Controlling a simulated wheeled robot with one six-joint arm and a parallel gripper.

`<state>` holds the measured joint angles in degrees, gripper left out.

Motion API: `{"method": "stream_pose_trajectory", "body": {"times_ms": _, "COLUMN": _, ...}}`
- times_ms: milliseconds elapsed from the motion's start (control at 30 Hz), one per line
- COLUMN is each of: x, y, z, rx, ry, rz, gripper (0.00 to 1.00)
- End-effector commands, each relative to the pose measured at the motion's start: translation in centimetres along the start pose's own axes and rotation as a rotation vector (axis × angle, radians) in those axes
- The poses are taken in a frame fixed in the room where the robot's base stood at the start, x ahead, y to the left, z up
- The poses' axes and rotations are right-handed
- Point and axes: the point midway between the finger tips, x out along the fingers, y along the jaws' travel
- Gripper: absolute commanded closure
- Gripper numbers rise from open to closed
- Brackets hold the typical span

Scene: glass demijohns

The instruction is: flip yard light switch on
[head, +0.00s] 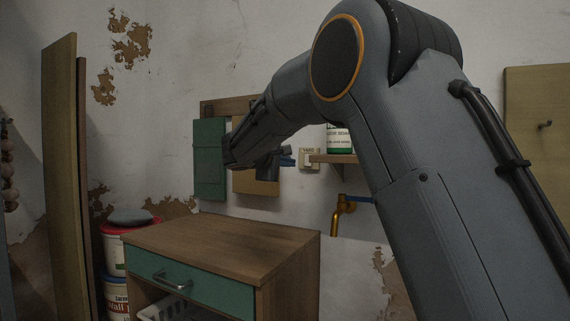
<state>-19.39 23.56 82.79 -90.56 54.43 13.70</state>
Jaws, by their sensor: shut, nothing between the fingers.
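The yard light switch (309,160) is a small pale plate with a dark-lettered label on the far wall, just left of a small wooden shelf. Its rocker position is too small to tell. My gripper (288,160) is shut and empty, with its bluish fingertips pointing right, just left of the switch plate in the picture. I cannot tell whether the fingertips touch the plate or stand in front of it. My arm reaches in from the right and hides part of the wall.
A wooden cabinet (225,245) with a green drawer stands below. A green door panel (209,160) hangs open at a wall box. A shelf (335,158) holds a tin (340,139). A brass tap (339,215) juts out below. Stacked buckets (115,256) and planks (59,180) stand left.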

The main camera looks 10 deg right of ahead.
Motion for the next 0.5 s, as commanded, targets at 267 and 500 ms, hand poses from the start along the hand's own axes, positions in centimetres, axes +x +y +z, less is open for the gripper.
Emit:
{"method": "stream_pose_trajectory", "body": {"times_ms": 267, "x": 5.6, "y": -0.1, "z": 0.1, "rx": 0.0, "ry": -0.003, "rz": 0.0, "gripper": 1.0}}
{"method": "stream_pose_trajectory", "body": {"times_ms": 500, "x": 8.7, "y": -0.1, "z": 0.0, "rx": 0.0, "ry": -0.001, "rz": 0.0, "gripper": 1.0}}
